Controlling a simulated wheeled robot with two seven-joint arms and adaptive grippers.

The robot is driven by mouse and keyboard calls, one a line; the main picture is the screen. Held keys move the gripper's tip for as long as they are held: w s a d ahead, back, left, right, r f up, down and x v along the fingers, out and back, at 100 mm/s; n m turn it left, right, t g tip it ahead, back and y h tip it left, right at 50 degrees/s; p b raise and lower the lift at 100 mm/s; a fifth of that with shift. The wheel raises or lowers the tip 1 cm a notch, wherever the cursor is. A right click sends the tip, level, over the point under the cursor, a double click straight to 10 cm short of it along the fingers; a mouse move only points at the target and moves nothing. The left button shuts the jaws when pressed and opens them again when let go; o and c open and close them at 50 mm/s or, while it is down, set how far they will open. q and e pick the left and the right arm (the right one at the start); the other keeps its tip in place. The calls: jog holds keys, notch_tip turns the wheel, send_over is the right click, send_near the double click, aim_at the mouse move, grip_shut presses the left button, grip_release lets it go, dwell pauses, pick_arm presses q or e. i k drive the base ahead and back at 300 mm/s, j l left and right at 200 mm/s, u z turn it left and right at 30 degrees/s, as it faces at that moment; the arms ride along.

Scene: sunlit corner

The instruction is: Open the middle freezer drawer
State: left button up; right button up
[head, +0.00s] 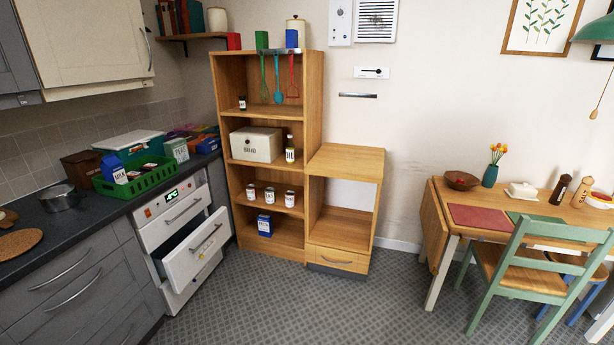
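The white freezer (160,222) stands under the dark counter at the left, with a green-lit display (171,195) on its top panel. Its top drawer (183,212) is closed. The middle freezer drawer (197,252) is pulled out toward the right, with its front and bar handle well clear of the freezer body. A dark gap shows above it, and its contents cannot be made out. The lower drawer (193,291) is partly hidden beneath the middle one. Neither of my grippers is in view.
Grey cabinets (75,285) adjoin the freezer at the left. A wooden shelf unit (233,200) and a low wooden cabinet (345,165) stand at the back. A table (434,225) and a green chair (510,268) are at the right. The middle floor (300,310) is clear.

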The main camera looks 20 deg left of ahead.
aim_at(183, 264)
jog(key=i, duration=0.8)
jog(key=i+u, duration=0.2)
jog(key=i, duration=0.2)
jog(key=i+l+u, duration=0.2)
jog(key=i, duration=0.15)
jog(key=i+l+u, duration=0.25)
jog(key=i+u, duration=0.25)
jog(key=i+l+u, duration=0.75)
jog(key=l+u, duration=0.2)
